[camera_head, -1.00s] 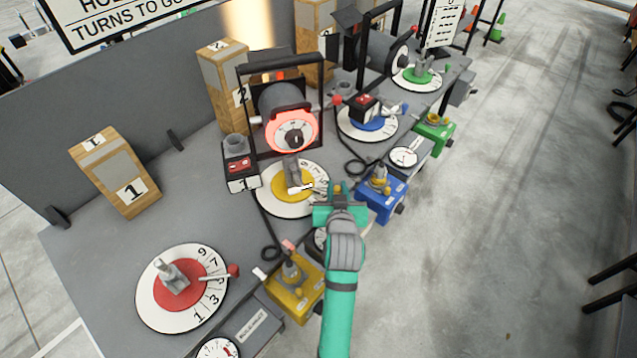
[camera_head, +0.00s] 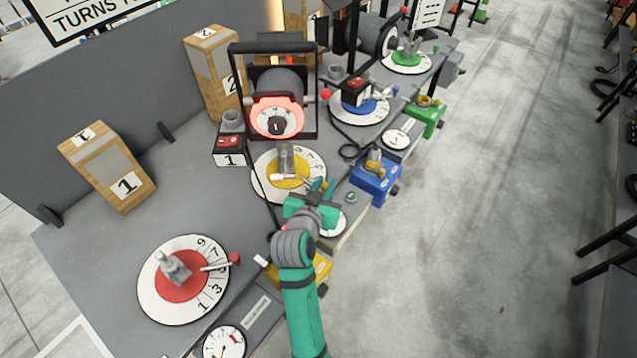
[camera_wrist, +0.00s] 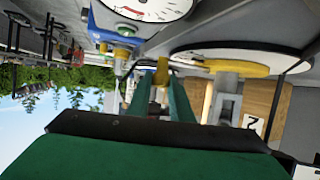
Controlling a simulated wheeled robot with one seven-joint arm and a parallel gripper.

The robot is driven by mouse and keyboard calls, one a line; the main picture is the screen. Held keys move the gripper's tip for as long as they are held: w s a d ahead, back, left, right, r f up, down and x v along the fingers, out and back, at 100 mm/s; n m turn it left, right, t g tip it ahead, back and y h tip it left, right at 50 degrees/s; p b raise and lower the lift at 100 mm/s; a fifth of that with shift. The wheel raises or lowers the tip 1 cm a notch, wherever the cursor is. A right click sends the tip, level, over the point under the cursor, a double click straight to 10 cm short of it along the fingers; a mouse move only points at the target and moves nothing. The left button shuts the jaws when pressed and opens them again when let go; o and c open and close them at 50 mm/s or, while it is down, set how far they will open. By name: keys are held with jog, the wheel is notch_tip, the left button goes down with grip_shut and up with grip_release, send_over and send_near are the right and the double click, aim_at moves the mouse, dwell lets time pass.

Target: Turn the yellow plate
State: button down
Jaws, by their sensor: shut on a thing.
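The yellow plate (camera_head: 291,184) is the centre of a white numbered dial on the grey bench, with a grey post on it. In the wrist view the yellow plate (camera_wrist: 240,68) lies at the upper right, seen nearly edge-on. My gripper (camera_head: 322,187) is at the dial's right edge, beside the numbers. In the wrist view its green fingers (camera_wrist: 161,84) are closed around a yellow knob (camera_wrist: 162,70) that appears joined to the plate by a handle. My arm hides part of the dial's near side in the head view.
A red dial (camera_head: 182,289) lies at the near left. A blue box (camera_head: 375,179) stands right of my gripper, and a yellow box (camera_head: 321,268) is partly behind my arm. A glowing drum (camera_head: 277,118) stands behind the yellow plate. Open floor lies to the right.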

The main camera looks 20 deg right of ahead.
jog(key=shift+a, duration=0.1)
dwell(0.3)
jog(key=c, duration=1.6)
grip_release()
jog(key=shift+s, duration=0.1)
jog(key=v, duration=1)
jog(key=shift+s+a+r, duration=0.1)
jog(key=shift+s+a, duration=0.1)
jog(key=shift+c, duration=0.6)
